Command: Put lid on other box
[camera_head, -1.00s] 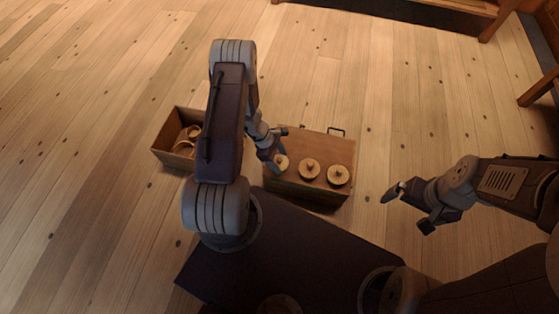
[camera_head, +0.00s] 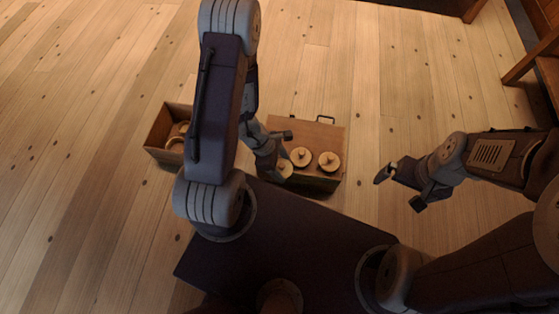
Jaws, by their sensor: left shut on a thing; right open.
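An open wooden box (camera_head: 157,131) stands at the left, partly hidden by my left arm, with round wooden pieces (camera_head: 177,143) inside. My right gripper (camera_head: 397,189) is open and empty, right of the closed-topped box.
Bare plank floor (camera_head: 90,90) lies around both boxes, with free room between the right box and my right gripper. Wooden furniture (camera_head: 532,58) stands at the upper right.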

